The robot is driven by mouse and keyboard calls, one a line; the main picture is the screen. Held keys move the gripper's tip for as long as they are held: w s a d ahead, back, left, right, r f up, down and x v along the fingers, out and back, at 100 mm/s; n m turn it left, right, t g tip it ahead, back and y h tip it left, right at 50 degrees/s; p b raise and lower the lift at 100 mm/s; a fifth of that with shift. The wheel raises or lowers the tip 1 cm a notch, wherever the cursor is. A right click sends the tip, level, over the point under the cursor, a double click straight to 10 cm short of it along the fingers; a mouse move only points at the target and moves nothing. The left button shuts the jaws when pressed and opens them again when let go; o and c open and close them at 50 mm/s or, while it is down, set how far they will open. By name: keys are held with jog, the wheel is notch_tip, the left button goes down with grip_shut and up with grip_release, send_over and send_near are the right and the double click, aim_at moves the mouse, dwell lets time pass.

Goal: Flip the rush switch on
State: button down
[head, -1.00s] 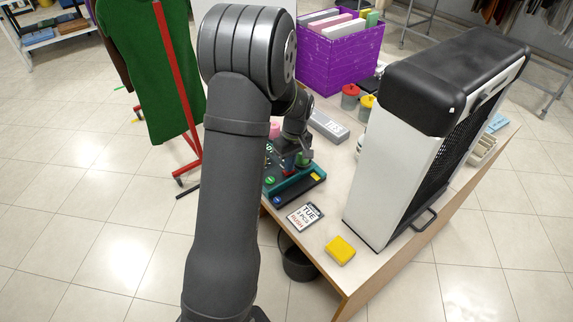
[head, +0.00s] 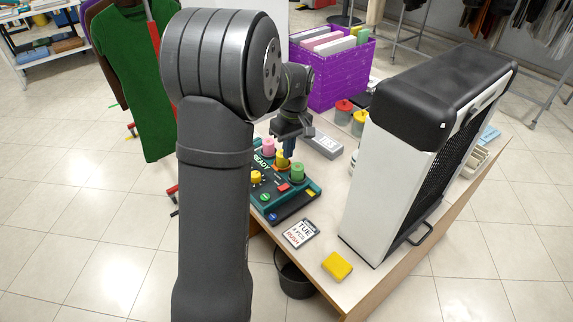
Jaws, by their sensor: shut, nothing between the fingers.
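The dark teal control panel (head: 258,211) lies on the table's left edge. It carries several coloured knobs, among them a pink knob (head: 268,146), a green knob (head: 297,172) and a yellow knob (head: 256,177), plus a small red piece (head: 283,187). Part of the word READY shows at its upper left. I cannot read a rush label on the panel or tell which piece is the rush switch. My gripper (head: 289,152) is shut and empty, pointing down over the panel's far part, near another yellow knob (head: 281,158). Whether it touches anything is unclear.
A card (head: 300,233) reading TUE, 2 PCS, RUSH and a yellow block (head: 337,265) lie near the table's front edge. A tall white and black machine (head: 396,180) stands to the right. A purple bin (head: 340,80) and red- and yellow-lidded jars (head: 343,112) are behind.

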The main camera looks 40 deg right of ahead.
aim_at(280, 189)
notch_tip(280, 189, up, 2)
jog(key=shift+d+r, duration=0.15)
jog(key=shift+r, duration=0.1)
jog(key=shift+a, duration=0.7)
jog(key=f, duration=0.4)
jog(key=a+f, duration=0.1)
jog(key=f, duration=0.8)
jog(key=shift+a+f, duration=0.35)
jog(key=shift+f, duration=0.05)
